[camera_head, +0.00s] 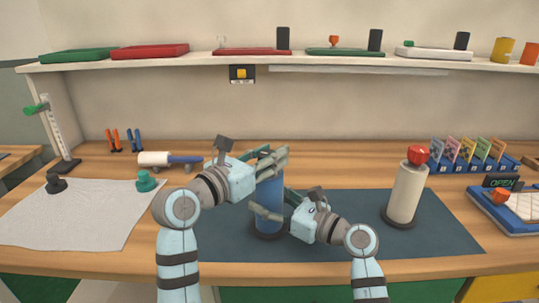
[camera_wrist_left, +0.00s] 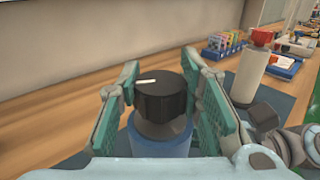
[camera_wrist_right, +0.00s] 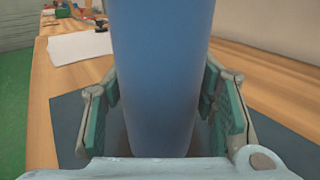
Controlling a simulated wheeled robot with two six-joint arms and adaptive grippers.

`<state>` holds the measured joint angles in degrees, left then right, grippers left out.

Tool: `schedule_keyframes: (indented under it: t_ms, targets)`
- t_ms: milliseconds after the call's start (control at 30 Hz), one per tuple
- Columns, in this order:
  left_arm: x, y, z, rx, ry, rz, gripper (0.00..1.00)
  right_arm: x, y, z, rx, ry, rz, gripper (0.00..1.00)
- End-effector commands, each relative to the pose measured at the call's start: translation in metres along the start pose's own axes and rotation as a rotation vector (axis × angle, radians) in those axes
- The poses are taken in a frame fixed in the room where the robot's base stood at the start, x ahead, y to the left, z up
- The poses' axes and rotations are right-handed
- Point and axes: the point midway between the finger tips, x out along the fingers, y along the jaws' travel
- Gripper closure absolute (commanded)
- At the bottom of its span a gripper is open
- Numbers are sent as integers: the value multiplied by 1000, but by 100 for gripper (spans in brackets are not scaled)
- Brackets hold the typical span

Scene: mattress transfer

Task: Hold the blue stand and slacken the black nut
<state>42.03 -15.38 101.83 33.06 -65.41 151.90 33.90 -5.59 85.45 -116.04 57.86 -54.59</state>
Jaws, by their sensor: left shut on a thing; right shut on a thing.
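The blue stand (camera_head: 268,196) stands upright on the dark mat (camera_head: 335,243). The black nut (camera_wrist_left: 163,98), with a white mark on top, sits above a grey neck on the blue stand, which shows below it in the left wrist view (camera_wrist_left: 160,145). My left gripper (camera_head: 272,160) is shut on the black nut at the top, its green-padded fingers on either side; it hides the nut in the head view. My right gripper (camera_head: 272,205) is shut on the blue stand's body lower down, and the stand fills the middle of the right wrist view (camera_wrist_right: 160,80).
A cream stand with a red top (camera_head: 405,195) stands on the mat at the right. A white cloth (camera_head: 75,215) with a black and a green knob lies at the left. A white-and-blue tool (camera_head: 170,159) lies behind. A shelf (camera_head: 200,62) runs along the back.

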Motion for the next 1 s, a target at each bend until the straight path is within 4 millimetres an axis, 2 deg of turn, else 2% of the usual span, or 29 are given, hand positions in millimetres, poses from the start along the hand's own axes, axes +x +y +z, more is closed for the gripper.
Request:
schedule_keyframes:
  t_ms: [167,200,300,567,667,767,1000]
  targets:
    - [0,1,0,2,2,1,95,0,0,3,-4,-6,1,100]
    - [0,1,0,2,2,1,61,0,0,3,-4,-5,1,100]
    - [0,1,0,2,2,0,46,0,0,3,-3,-5,1,100]
    - [0,0,0,2,2,-1,46,0,0,2,-2,-5,0,100]
    - [-6,1,0,3,1,0,46,0,0,2,-2,-5,0,100]
    - [-23,2,-1,4,1,2,46,0,0,2,-2,-5,0,100]
    - [-89,2,-1,8,5,2,46,0,0,2,-2,-5,-1,100]
